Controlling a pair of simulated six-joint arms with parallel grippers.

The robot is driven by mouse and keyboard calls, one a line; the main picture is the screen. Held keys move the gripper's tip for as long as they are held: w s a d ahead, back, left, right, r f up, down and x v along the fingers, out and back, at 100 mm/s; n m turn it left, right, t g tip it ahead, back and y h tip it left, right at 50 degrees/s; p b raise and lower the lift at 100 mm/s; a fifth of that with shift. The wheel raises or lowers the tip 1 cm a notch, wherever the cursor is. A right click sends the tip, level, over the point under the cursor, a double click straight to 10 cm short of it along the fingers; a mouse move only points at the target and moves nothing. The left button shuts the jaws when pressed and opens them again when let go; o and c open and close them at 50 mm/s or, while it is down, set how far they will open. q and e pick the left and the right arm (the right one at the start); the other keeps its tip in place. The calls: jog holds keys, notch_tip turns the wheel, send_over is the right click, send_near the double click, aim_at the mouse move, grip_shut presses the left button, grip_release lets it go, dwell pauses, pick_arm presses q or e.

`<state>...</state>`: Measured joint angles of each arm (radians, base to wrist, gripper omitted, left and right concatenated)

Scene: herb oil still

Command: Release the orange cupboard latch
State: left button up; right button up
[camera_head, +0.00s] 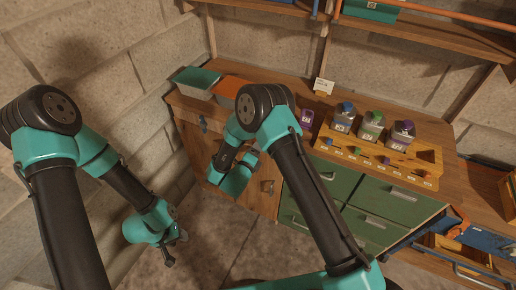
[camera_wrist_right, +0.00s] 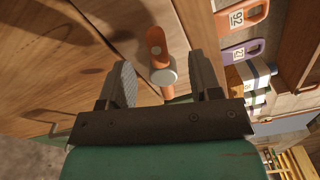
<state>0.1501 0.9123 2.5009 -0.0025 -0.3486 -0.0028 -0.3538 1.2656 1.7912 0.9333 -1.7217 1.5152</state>
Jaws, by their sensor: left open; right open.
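My right gripper (camera_wrist_right: 162,75) is open, with one finger on each side of the latch and a visible gap to both. I cannot tell how near the fingertips are to the wood. In the head view my right arm's elbow and wrist hide the latch and the right fingers. My left gripper (camera_head: 176,248) is open and empty, low over the floor at the left, away from the cupboard.
The wooden bench carries a teal-lidded bin (camera_head: 195,78), an orange-topped bin (camera_head: 232,86) and a wooden rack (camera_head: 365,160) with bottles behind it. Green drawers (camera_head: 395,200) stand right of the cupboard. A blue drawer (camera_head: 485,240) stands open at far right. Stone wall is at left.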

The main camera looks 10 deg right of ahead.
jog(key=shift+w+d, duration=0.4)
jog(key=shift+w, duration=0.1)
jog(key=c, duration=0.9)
jog(key=shift+c, duration=0.2)
jog(key=shift+f+n, duration=0.15)
jog(key=shift+n, duration=0.75)
jog(key=shift+f+n, duration=0.15)
jog(key=shift+n, duration=0.75)
